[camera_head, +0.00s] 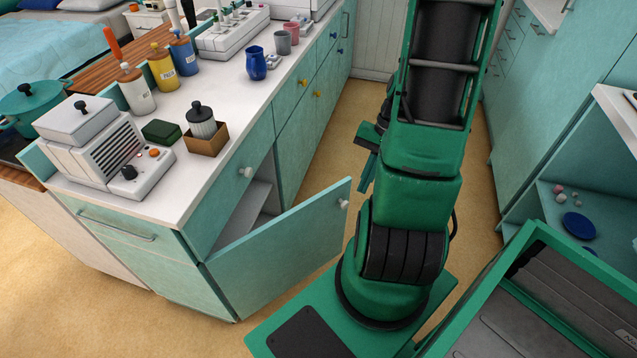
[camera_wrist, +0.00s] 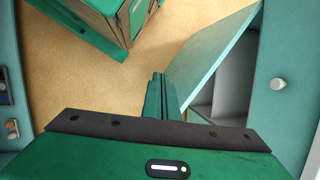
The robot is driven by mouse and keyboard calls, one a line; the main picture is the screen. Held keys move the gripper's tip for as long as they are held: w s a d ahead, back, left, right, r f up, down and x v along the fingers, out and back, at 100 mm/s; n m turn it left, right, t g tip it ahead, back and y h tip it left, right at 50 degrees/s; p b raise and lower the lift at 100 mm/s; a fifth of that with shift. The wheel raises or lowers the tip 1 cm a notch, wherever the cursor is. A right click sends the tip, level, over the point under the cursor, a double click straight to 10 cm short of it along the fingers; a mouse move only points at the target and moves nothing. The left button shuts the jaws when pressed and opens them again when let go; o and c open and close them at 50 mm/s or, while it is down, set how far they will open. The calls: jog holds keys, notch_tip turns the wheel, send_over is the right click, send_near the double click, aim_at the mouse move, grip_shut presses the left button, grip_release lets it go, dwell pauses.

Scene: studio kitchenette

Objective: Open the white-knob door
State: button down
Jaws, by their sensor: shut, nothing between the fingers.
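The teal cabinet door (camera_head: 285,250) with a white knob (camera_head: 343,204) stands partly open, swung out from the left counter into the aisle. Its panel also shows in the wrist view (camera_wrist: 212,62). Behind it, part of the cabinet's inside and a pale shelf (camera_head: 246,212) show. My gripper (camera_head: 367,172) is partly hidden behind my arm in the head view, beyond the door's free edge. In the wrist view my gripper (camera_wrist: 160,80) has its fingers together and empty, close beside that free edge. I cannot tell whether they touch it. The door's knob is not visible there.
A teal drawer front above the opening has another white knob (camera_head: 245,172), also in the wrist view (camera_wrist: 278,84). Yellow-knobbed fronts (camera_head: 317,94) continue along the counter. An open shelf unit (camera_head: 560,205) stands on the right. Bare floor (camera_head: 345,125) lies in the aisle beyond.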

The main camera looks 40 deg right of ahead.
jog(key=a+r+n+h, duration=0.3)
jog(key=r+n, duration=0.2)
jog(key=r, duration=0.8)
jog(key=w+r+n+g+h, duration=0.1)
jog(key=w+r+n, duration=0.1)
jog(key=w, duration=0.4)
jog(key=w+d+f+n+g, duration=0.1)
jog(key=w+d+f+n, duration=0.1)
jog(key=w+f, duration=0.8)
jog(key=w+d+f+n+g, duration=0.1)
jog(key=w+d+f+n, duration=0.15)
jog(key=w+f, duration=0.8)
jog(key=s+f, duration=0.8)
jog(key=f, duration=0.3)
jog(key=shift+a, duration=0.4)
jog(key=shift+s, duration=0.15)
